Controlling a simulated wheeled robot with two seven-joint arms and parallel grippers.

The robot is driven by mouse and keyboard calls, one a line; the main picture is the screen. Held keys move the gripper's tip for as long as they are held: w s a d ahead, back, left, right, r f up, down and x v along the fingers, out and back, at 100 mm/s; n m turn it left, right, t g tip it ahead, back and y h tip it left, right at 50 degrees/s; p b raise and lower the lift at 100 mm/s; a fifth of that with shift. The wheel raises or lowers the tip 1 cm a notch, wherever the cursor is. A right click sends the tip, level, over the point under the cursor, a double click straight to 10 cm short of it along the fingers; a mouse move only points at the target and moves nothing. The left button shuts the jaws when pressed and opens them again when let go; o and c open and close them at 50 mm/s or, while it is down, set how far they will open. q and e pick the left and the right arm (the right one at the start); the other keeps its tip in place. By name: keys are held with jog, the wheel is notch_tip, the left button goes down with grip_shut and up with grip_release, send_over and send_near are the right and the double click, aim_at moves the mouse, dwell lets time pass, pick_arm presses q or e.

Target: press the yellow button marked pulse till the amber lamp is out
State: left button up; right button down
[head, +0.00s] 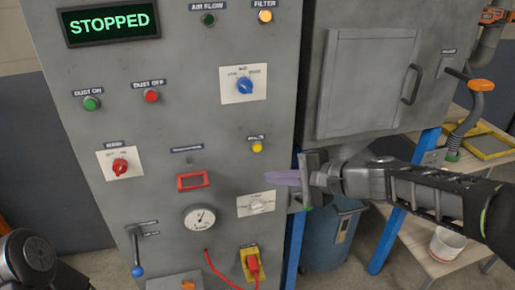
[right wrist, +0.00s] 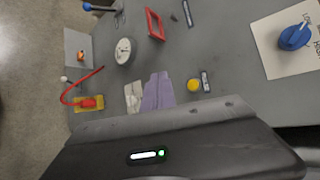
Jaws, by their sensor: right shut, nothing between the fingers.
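The yellow button (head: 257,147) sits on the grey cabinet front under a small dark label too blurred to read surely. The amber lamp (head: 265,16), under the label FILTER, is at the top right of the panel and looks bright. My right gripper (head: 270,177) is shut and empty, its purple fingers pointing left, below the button in the picture and apart from it. In the right wrist view the button (right wrist: 193,85) shows clear, just right of the shut fingers (right wrist: 158,92). My left gripper is not in view.
A white-plated dial (head: 257,204) lies behind and below the fingers. A blue knob (head: 244,86), red switch (head: 120,167), gauge (head: 200,218) and red-framed window (head: 192,181) share the panel. The display (head: 110,22) reads STOPPED. A handled door (head: 368,82) is at right.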

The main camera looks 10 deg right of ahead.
aim_at(257, 147)
jog(key=shift+w, duration=0.15)
jog(key=shift+w+a+p, duration=0.15)
jog(key=shift+w+p, duration=0.5)
jog(key=shift+w, duration=1.5)
jog(key=shift+w+a+p, duration=0.15)
jog(key=shift+w+p, duration=0.45)
jog(key=shift+w, duration=1.5)
jog(key=shift+w+f, duration=0.1)
jog(key=shift+w, duration=0.05)
jog(key=shift+w, duration=0.3)
jog(key=shift+w, duration=0.3)
jog(key=shift+s+b, duration=0.6)
jog(key=shift+s, duration=0.15)
jog(key=shift+s, duration=0.15)
